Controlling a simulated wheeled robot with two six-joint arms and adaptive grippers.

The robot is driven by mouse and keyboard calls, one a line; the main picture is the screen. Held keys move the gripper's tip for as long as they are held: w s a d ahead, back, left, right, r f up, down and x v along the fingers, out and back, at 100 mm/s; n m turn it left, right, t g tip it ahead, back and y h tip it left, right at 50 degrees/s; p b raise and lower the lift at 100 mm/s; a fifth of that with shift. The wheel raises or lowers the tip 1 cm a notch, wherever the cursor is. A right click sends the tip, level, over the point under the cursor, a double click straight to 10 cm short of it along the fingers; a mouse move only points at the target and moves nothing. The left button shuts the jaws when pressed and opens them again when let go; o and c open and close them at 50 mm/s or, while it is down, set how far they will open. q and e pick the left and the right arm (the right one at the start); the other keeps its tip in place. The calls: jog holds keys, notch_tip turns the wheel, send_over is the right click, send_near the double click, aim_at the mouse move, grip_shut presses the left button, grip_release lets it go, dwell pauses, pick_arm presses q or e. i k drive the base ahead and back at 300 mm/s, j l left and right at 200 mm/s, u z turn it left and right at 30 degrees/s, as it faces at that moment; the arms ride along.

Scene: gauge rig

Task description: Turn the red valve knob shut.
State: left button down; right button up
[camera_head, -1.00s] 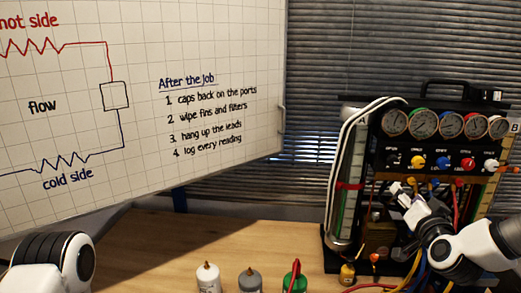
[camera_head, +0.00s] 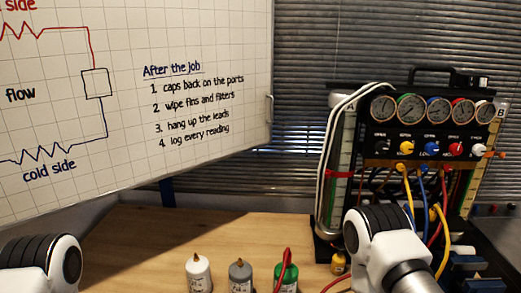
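The red valve knob (camera_head: 456,149) sits in the row of knobs on the black front of the gauge rig (camera_head: 375,148), below the round gauges. It is small here, and I cannot tell how far it is turned. Nothing covers it. My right arm stands in front of the rig's lower left part, below and left of the red knob and apart from it in the picture. Its gripper is not visible. Only a rounded link of my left arm shows at the lower left, and its gripper is out of view.
A yellow knob (camera_head: 406,148), a blue knob (camera_head: 432,148) and a white knob (camera_head: 476,143) share the row. Coloured hoses (camera_head: 442,225) hang below. White, grey and green bottles (camera_head: 199,272) stand on the wooden table (camera_head: 160,235), with clear wood behind them. A whiteboard (camera_head: 215,50) fills the upper left.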

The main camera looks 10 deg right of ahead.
aim_at(455, 149)
jog(key=k+j+z, duration=0.1)
jog(key=z, duration=1.35)
jog(key=k+l, duration=0.05)
